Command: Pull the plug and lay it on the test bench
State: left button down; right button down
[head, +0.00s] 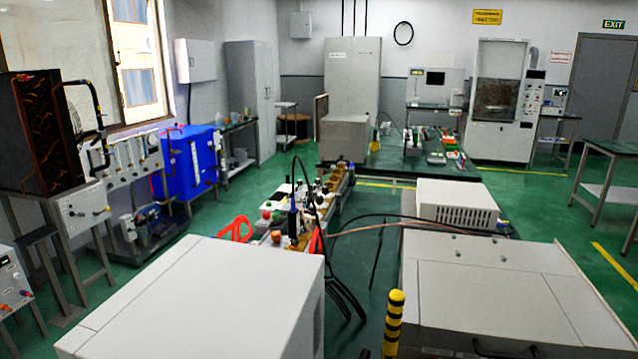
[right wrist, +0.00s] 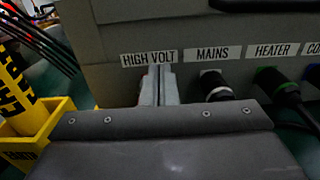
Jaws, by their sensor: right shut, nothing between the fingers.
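In the right wrist view my right gripper (right wrist: 157,72) is shut and empty. Its fingertips are just below the HIGH VOLT label (right wrist: 149,58) on a grey cabinet panel; the fingers hide what lies behind them. To the right, a black plug (right wrist: 214,86) with a pale ring sits under the MAINS label, and a black plug (right wrist: 275,86) with a green ring under HEATER. Which plug the task means cannot be told. In the head view neither gripper shows. A green-topped bench (head: 395,165) stands at the back; whether it is the test bench cannot be told.
A yellow holder (right wrist: 38,145) with a yellow-black striped post stands left of the panel; the post shows in the head view (head: 393,325). Black cables (head: 345,295) hang between the large grey cabinets (head: 205,300) in front.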

jog(key=shift+f, duration=0.25)
jog(key=shift+a, duration=0.55)
jog(key=shift+w+a, duration=0.2)
jog(key=shift+a, duration=0.35)
dwell(0.5)
jog(key=shift+w+a+r, duration=0.1)
jog(key=shift+a+r, duration=0.1)
jog(key=shift+r, duration=0.1)
jog(key=shift+v, duration=3)
jog(key=shift+r, duration=0.1)
